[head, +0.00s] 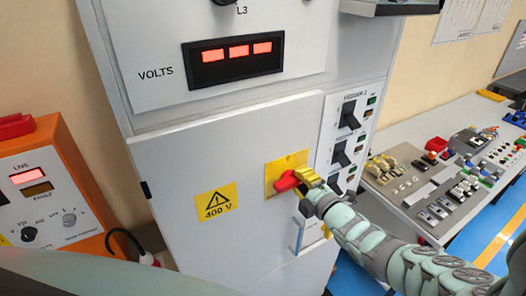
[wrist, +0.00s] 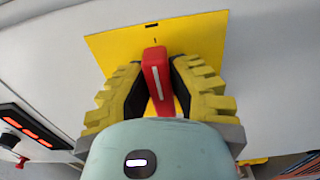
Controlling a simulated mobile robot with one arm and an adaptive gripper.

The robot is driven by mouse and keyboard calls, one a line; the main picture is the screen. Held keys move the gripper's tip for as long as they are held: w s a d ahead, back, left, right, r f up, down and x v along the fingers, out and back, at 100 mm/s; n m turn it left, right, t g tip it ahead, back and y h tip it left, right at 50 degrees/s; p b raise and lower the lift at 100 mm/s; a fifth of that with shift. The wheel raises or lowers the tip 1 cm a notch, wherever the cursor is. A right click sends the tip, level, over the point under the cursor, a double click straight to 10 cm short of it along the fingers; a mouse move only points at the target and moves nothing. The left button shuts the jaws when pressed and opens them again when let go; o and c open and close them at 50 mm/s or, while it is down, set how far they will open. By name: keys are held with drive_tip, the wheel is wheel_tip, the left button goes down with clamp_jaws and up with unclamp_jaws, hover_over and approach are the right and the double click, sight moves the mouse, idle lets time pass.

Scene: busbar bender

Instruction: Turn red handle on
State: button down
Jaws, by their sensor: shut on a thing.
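The red handle (head: 288,180) sits on a yellow plate (head: 272,188) on the grey cabinet's front panel. In the wrist view the red handle (wrist: 156,76) stands between the two yellow fingers, with a white stripe along it, against the yellow plate (wrist: 213,38). My gripper (head: 300,179) is at the handle from the right, shut on it. In the wrist view my gripper (wrist: 156,88) has one finger on each side of the handle. The handle's lower part is hidden behind my wrist.
A 400 V warning label (head: 216,205) is left of the handle. A VOLTS display (head: 235,57) glows red above. Black switches (head: 348,115) line the panel at right. An orange box (head: 50,180) stands left. A bench (head: 425,165) with small parts stands right.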

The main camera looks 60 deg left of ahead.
drive_tip(key=shift+f, duration=0.1)
drive_tip(key=c, duration=0.9)
unclamp_jaws()
drive_tip(key=shift+o, duration=0.2)
drive_tip(key=shift+w+d, duration=0.15)
drive_tip(key=shift+d, duration=0.35)
drive_tip(key=d, duration=0.6)
drive_tip(key=shift+s+d, duration=0.25)
drive_tip(key=shift+s, duration=0.15)
